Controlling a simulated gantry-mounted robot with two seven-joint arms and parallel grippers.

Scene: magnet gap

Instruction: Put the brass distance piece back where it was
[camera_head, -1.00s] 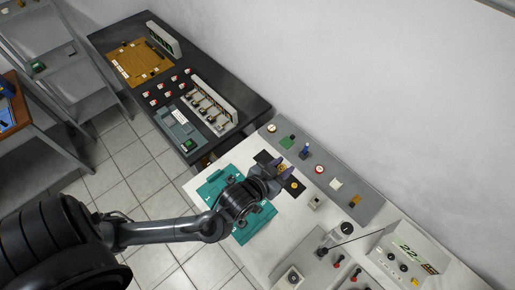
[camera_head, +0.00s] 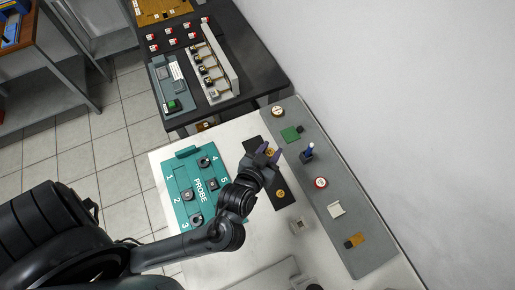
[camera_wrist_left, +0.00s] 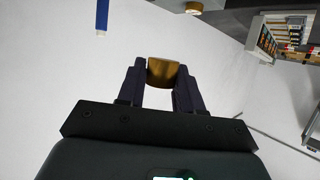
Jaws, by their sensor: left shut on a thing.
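My left gripper (camera_head: 268,155) is shut on the brass distance piece (camera_wrist_left: 162,72), which sits between the two dark fingers in the left wrist view. In the head view it is a small brass patch (camera_head: 270,152) at the fingertips. The gripper is over a black strip (camera_head: 286,204) on the white table; how high it is I cannot tell. A round brass-coloured spot (camera_head: 280,193) shows on that strip, just in front of the gripper. My right gripper is not in view.
A teal board marked PROBE (camera_head: 181,179) with numbered places and black knobs lies left of the gripper. A grey strip (camera_head: 342,215) behind it carries a blue upright piece (camera_head: 307,152), a red-rimmed disc (camera_head: 320,183) and other small parts. A dark bench (camera_head: 262,78) stands beyond.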

